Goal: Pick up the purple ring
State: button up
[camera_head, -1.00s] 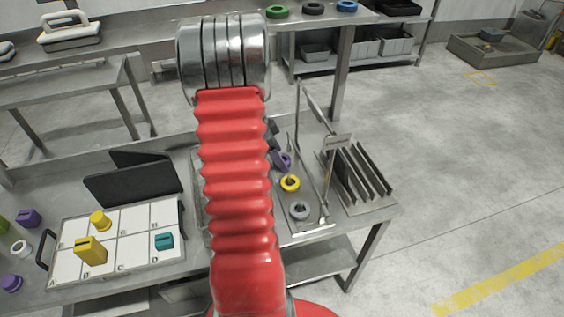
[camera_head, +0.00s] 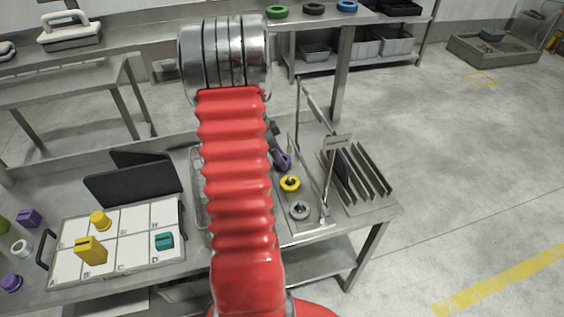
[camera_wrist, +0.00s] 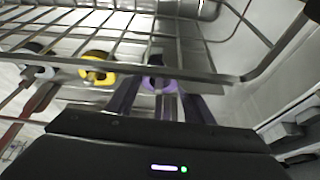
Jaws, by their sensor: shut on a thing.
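The purple ring (camera_head: 284,161) is partly hidden by my gripper in the head view, just behind the yellow ring (camera_head: 290,184). It also shows in the wrist view (camera_wrist: 160,79), between the ends of my fingers. My gripper (camera_wrist: 160,92) is shut on the purple ring. The ring looks tilted in the head view. I cannot tell whether it is clear of the surface below. My red arm hides part of the work area.
A grey ring (camera_head: 299,210) lies in front of the yellow ring. A slotted rack (camera_head: 358,178) stands to the right, and thin metal bars rise beside the rings. A tray with lettered cells (camera_head: 130,245) holds yellow and teal pieces at left.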

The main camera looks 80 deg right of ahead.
jog(key=c, duration=0.4)
jog(key=shift+r, duration=0.1)
notch_tip(320, 180, up, 10)
jog(key=shift+f, duration=0.1)
dwell(0.4)
dwell(0.4)
